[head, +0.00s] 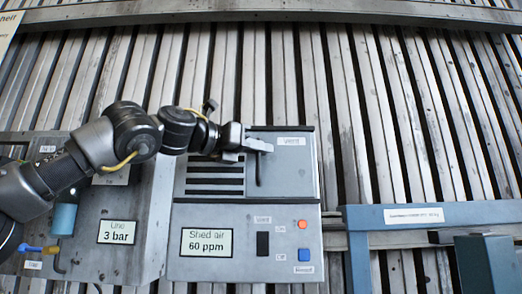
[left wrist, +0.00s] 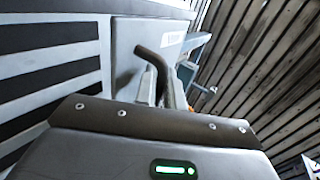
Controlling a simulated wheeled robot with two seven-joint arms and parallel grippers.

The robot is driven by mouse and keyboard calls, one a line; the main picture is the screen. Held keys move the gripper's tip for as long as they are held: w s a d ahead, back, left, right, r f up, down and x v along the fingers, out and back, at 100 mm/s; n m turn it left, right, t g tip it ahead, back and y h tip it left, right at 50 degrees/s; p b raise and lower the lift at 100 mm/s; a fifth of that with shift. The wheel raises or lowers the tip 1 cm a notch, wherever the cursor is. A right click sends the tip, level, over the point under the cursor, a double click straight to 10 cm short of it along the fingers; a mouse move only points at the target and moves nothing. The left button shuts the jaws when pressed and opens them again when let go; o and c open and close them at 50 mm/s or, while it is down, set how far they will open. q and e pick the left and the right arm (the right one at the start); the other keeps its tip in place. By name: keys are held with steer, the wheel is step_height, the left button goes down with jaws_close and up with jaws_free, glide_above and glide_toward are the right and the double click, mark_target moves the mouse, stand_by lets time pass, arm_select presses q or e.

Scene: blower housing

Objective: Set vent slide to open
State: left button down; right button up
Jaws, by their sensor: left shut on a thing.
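The blower housing panel (head: 190,215) has a vent with dark horizontal slots (head: 215,180); the slots also show at the left of the left wrist view (left wrist: 50,75). The vent slide, a flat grey plate (head: 292,175), lies to the right of the slots, which show uncovered. A dark bar handle (head: 259,172) stands at the plate's left side; its bent end shows in the left wrist view (left wrist: 152,56). My left gripper (head: 262,146) is shut on this handle near its upper part. The fingers partly hide the handle. My right gripper is not in view.
Below the vent are a "Shed air 60 ppm" display (head: 207,242), a dark switch (head: 263,244), an orange button (head: 303,225) and a blue button (head: 304,255). A "3 bar" display (head: 118,232) is at left. A blue frame (head: 420,217) stands at right.

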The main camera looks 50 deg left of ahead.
arm_select(q)
steer(key=c, duration=1.9)
jaws_free()
steer(key=shift+o, duration=0.3)
steer(key=shift+w+d, duration=0.15)
steer(key=shift+w, duration=0.05)
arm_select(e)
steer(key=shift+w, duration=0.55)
